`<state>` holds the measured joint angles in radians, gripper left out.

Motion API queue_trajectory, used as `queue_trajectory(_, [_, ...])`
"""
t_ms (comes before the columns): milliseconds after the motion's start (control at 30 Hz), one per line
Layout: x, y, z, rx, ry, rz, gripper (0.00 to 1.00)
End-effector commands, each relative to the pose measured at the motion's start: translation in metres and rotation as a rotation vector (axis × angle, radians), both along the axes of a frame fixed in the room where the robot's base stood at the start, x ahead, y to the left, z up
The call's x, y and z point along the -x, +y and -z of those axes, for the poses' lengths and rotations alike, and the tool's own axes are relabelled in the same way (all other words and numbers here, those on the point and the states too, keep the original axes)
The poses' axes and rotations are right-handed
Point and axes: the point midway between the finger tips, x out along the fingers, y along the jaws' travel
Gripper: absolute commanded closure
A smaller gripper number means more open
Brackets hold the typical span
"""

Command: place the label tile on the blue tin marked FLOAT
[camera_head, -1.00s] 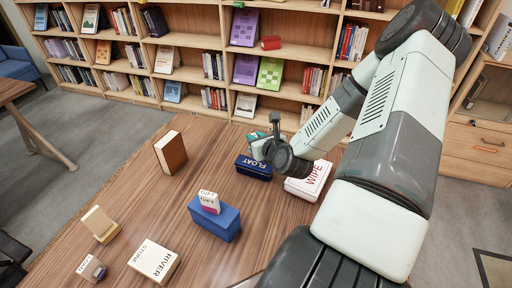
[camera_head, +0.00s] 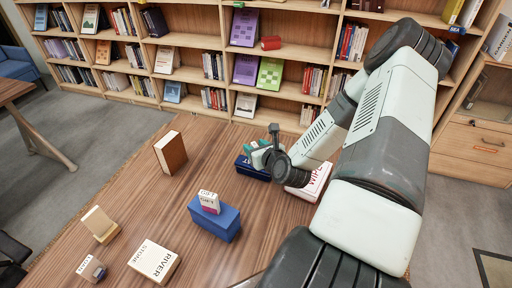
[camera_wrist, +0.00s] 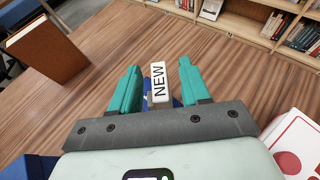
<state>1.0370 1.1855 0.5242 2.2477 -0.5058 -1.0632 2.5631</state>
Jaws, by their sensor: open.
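The blue tin marked FLOAT (camera_head: 244,170) stands on the table in the head view; my gripper covers most of its lettering. My gripper (camera_head: 256,147) is above the back right part of the tin, its teal fingers pointing away from the camera. In the wrist view my gripper (camera_wrist: 157,85) has its fingers apart. A white tile reading NEW (camera_wrist: 158,80) shows between them, with a gap on each side. A little blue shows just behind and below the tile. Whether the tile touches the tin is hidden.
A white tin marked WIPE (camera_head: 317,181) stands close on the right. A brown book (camera_head: 171,152) stands upright to the left. A blue box (camera_head: 213,220) carrying a small carton (camera_head: 209,202) is nearer. A white RIVER STONE box (camera_head: 154,261) lies at the front. Bare table lies between.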

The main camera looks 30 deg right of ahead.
Motion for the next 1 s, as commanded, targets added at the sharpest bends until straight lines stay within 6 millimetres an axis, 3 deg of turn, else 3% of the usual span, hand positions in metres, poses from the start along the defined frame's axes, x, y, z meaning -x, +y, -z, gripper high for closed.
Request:
queue_trajectory(133, [0.002,0.000,-0.005,0.000,0.000,0.001,0.54])
queue_trajectory(400, [0.045,-0.001,-0.021,-0.002,0.002,0.004,0.54])
queue_trajectory(600, [0.066,-0.001,-0.030,0.000,0.000,0.002,0.54])
queue_trajectory(1000, [0.069,0.000,-0.032,0.000,0.000,0.000,0.54])
